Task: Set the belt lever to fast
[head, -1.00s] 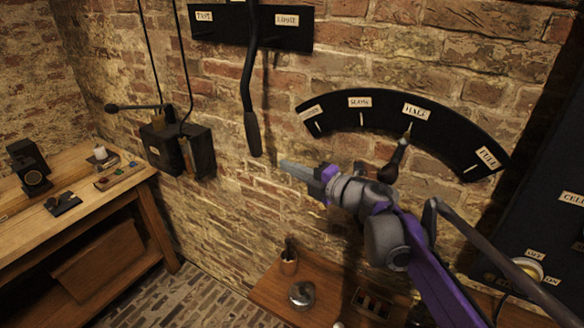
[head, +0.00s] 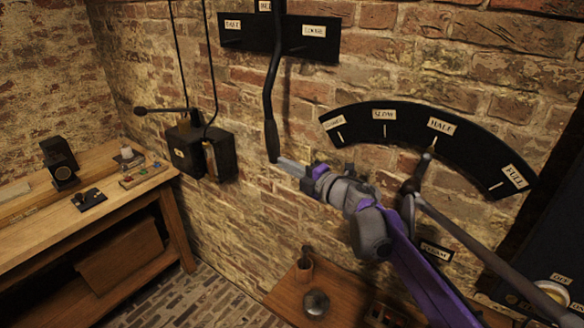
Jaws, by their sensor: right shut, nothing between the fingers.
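The belt lever (head: 270,95) is a long black bent bar that hangs in front of the brick wall, with a thicker grip at its lower end. Behind its upper part is a black plate (head: 270,40) with a FAST label (head: 232,24) on the left and a LOOSE label (head: 313,30) on the right. The lever hangs between these labels. My right gripper (head: 284,163) is shut and empty. Its tip is just right of the grip's lower end; I cannot tell whether they touch. My left gripper is not in view.
A curved black scale (head: 440,135) with a second lever (head: 416,180) at HALF is on the wall to the right, partly behind my arm. A black switch box (head: 202,150) is left of the belt lever. A wooden bench (head: 95,220) and lower table (head: 285,300) stand below.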

